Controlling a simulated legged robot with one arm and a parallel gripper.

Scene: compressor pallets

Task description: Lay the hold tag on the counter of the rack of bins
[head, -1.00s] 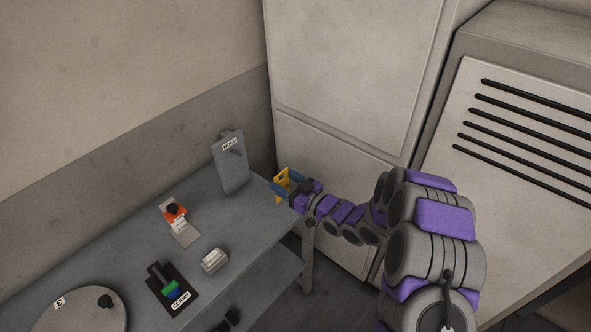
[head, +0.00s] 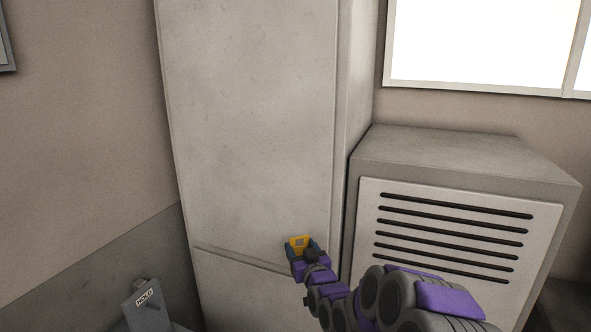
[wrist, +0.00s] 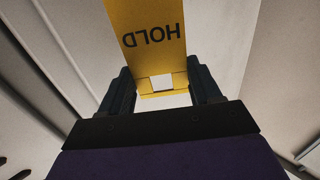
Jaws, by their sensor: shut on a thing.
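The hold tag (head: 299,243) is a yellow plate in the jaws of my gripper (head: 301,251), held up in front of the pale cabinet. In the wrist view the tag (wrist: 150,28) shows the word HOLD upside down and a square hole near the jaws. My gripper (wrist: 164,90) is shut on the tag, one dark finger on each side of it. The rack of bins and its counter are not in these views.
A tall pale cabinet (head: 250,120) stands behind my gripper. A grey unit with dark slots (head: 455,235) is at the right, below a bright window (head: 480,40). A grey stand labelled HOLD (head: 146,303) is at the lower left.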

